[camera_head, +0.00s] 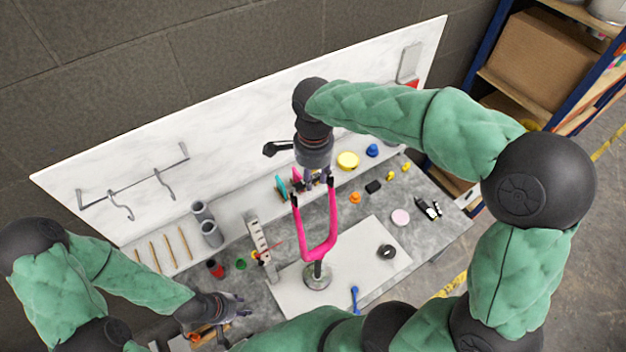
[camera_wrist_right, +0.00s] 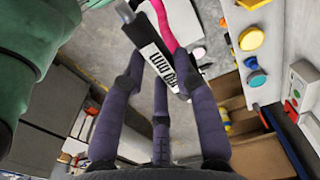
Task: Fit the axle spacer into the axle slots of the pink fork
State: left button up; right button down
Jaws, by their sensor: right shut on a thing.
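The pink fork (camera_head: 327,245) stands upright in a round metal stand (camera_head: 317,276), its two legs pointing up with dark tips. My right gripper (camera_head: 318,180) is at the top of the fork, between and above the leg tips. In the right wrist view its fingers (camera_wrist_right: 160,85) are shut on the axle spacer (camera_wrist_right: 158,54), a white bar with black lettering and dark ends. One pink leg (camera_wrist_right: 175,20) shows behind the spacer. Whether the spacer's ends sit in the slots is hidden. My left gripper (camera_head: 238,306) is low at the left front; its finger opening is unclear.
The stand is on a white mat (camera_head: 375,243) with a black ring (camera_head: 387,251) and a blue tool (camera_head: 355,298). A shelf behind holds grey cups (camera_head: 211,233) and a yellow disc (camera_head: 347,160). A pink disc (camera_head: 400,217) lies on the right of the bench.

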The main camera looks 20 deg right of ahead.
aim_at(313, 176)
jog(key=f, duration=0.3)
jog(key=shift+w+d, duration=0.1)
jog(key=shift+w, duration=0.2)
jog(key=shift+s+f, duration=0.15)
jog(key=shift+f, duration=0.4)
jog(key=c, duration=0.9)
grip_release()
jog(key=shift+f, duration=0.1)
jog(key=shift+c, duration=0.2)
jog(key=shift+w, duration=0.2)
jog(key=shift+r, duration=0.2)
notch_tip(313, 176, up, 12)
jog(key=shift+f, duration=0.15)
jog(key=shift+r, duration=0.2)
